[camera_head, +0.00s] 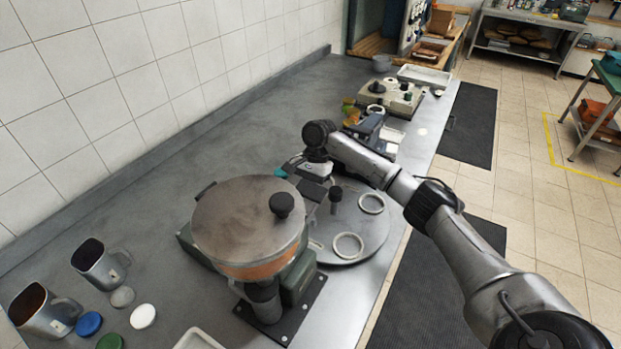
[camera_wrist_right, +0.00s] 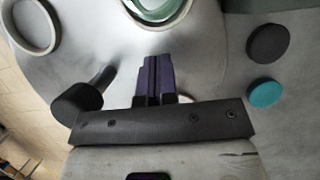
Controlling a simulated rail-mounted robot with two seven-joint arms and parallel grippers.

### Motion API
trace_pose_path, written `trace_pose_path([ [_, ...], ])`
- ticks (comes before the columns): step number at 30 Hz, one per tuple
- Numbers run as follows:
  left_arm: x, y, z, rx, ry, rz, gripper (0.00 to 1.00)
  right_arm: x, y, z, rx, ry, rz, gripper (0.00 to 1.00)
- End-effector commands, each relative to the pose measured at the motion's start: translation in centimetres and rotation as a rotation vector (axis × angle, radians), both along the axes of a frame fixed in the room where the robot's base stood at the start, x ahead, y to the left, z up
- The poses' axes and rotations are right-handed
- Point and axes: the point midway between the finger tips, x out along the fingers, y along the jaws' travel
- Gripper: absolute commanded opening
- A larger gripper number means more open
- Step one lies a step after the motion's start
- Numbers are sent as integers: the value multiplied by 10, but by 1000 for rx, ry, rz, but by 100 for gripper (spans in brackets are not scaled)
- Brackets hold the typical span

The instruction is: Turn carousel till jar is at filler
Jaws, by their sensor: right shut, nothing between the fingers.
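The carousel is a round grey metal disc (camera_head: 366,232) beside the hopper-like filler (camera_head: 245,222), which has a wide lid and black knob. Two pale ring seats (camera_head: 371,203) (camera_head: 347,246) on it look empty. A black upright handle (camera_head: 335,195) stands on the disc; it also shows in the right wrist view (camera_wrist_right: 80,98). At the top of that view a greenish glassy round thing (camera_wrist_right: 155,10), perhaps the jar, sits in a ring, cut off by the edge. My right gripper (camera_wrist_right: 153,62) is shut and empty over the disc, beside the handle and apart from it. My left gripper is not in view.
A black lid (camera_wrist_right: 268,43) and a teal lid (camera_wrist_right: 263,93) lie beside the disc. Two metal jugs (camera_head: 100,264) (camera_head: 42,312) and several coloured lids (camera_head: 89,323) are at the front left. A scale-like device (camera_head: 390,97) stands farther back. The counter along the wall is clear.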

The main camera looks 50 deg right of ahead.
Motion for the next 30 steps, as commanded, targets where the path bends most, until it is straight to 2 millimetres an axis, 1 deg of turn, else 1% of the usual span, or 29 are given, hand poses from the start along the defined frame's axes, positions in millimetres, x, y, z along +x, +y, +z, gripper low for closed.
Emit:
trace_pose_path([
  [1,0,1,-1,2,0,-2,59,-1,3,-7,0,1,2,0],
  [3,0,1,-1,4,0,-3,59,-1,6,-15,0,1,1,0],
  [6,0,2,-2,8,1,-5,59,-1,10,-24,0,0,1,0],
  [12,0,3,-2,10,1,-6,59,-1,14,-34,-1,0,1,0],
  [25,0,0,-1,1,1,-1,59,-2,14,-35,-1,-2,1,0],
  [28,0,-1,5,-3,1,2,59,-4,13,-33,-1,-1,5,0],
  [30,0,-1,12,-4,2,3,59,-7,11,-30,-1,-1,9,0],
])
